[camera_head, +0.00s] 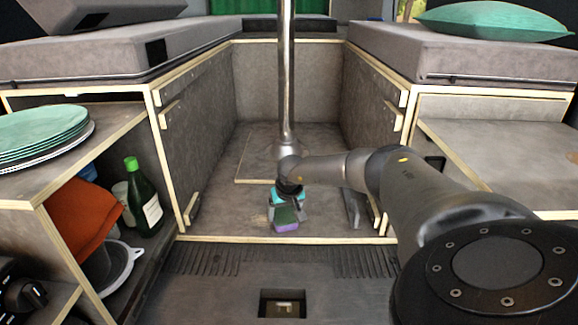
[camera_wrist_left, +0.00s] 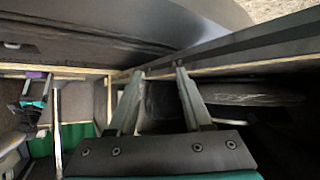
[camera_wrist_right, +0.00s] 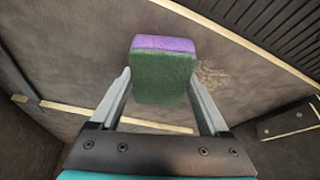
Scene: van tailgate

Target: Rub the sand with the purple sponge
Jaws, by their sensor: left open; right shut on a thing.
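The purple sponge (camera_head: 285,226) has a purple layer on a dark green body. My right gripper (camera_head: 287,207) is shut on it, low over the floor between the side cabinets. In the right wrist view the sponge (camera_wrist_right: 162,75) sits between the two fingers, purple edge outward. The sand (camera_wrist_right: 212,78) shows there as a faint pale speckled patch on the grey floor, just right of the sponge and partly hidden by it. I cannot tell whether the sponge touches the floor. My left gripper (camera_wrist_left: 158,72) is open and empty, and is out of the head view.
A shiny metal post (camera_head: 287,75) rises from the floor area. A left shelf holds plates (camera_head: 42,130), a green bottle (camera_head: 143,197) and an orange item (camera_head: 82,215). A raised wooden edge (camera_head: 270,239) borders the floor in front. Benches stand both sides.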

